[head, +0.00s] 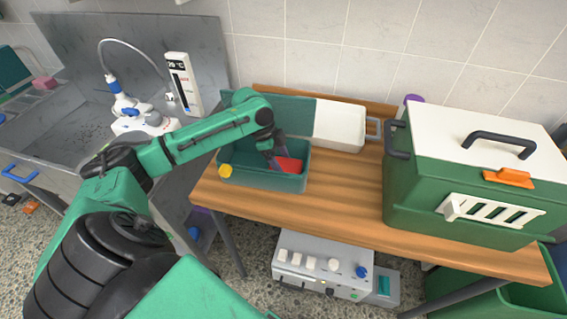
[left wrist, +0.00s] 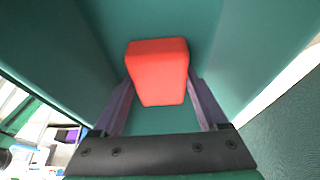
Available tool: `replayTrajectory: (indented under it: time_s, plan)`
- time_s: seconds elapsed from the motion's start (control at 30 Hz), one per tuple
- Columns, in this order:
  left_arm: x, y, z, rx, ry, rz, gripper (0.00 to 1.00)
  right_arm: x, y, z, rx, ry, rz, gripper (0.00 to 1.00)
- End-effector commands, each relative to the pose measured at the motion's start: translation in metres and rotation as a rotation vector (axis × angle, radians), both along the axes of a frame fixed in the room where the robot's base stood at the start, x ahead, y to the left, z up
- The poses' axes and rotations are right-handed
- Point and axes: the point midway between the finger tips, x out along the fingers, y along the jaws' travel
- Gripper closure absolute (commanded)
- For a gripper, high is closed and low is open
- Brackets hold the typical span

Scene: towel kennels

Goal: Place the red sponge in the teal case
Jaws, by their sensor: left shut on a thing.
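The red sponge (head: 289,164) is between the fingers of my left gripper (head: 276,161), which is shut on it. In the left wrist view the sponge (left wrist: 158,72) sits between the two purple-grey fingers of the gripper (left wrist: 160,95), with teal walls around it. The teal case (head: 262,180) is open on the wooden table, with a yellow latch at its front left. The sponge is inside the case's opening; I cannot tell whether it touches the floor of the case. My right gripper is not in view.
A white box (head: 340,125) lies just behind and right of the case. A large green carrier (head: 465,180) with a white lid stands at the table's right. The wooden table (head: 345,200) is bare between them. A metal sink (head: 75,115) is at the left.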

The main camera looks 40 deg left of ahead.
Motion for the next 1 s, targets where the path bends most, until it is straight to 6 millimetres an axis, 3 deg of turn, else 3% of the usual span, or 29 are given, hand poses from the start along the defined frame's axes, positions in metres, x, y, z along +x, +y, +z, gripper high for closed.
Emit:
replayTrajectory:
  time_s: [0.17, 0.2, 0.27, 0.5, 0.67, 0.87, 1.0]
  plan:
    - [0.0, 0.0, -0.002, -0.001, 0.001, 0.001, 0.76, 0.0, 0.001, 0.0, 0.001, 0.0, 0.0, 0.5]
    - [0.0, 0.0, -0.003, -0.001, 0.001, 0.001, 0.2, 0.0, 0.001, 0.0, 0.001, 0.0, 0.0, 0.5]
    - [0.0, 0.0, -0.002, 0.0, 0.001, 0.0, 0.0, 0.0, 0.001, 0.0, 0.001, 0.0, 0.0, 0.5]
    - [0.0, 0.0, -0.001, 0.0, 0.0, 0.001, 0.0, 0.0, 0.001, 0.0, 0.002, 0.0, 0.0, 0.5]
    - [-0.001, 0.004, 0.01, 0.0, 0.0, 0.002, 0.0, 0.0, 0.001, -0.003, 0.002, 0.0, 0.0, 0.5]
    - [-0.007, 0.018, 0.045, 0.001, -0.002, 0.003, 0.0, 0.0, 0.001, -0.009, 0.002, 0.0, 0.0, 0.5]
    - [-0.019, 0.044, 0.043, 0.005, 0.005, 0.006, 0.0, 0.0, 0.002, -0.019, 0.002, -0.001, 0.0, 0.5]
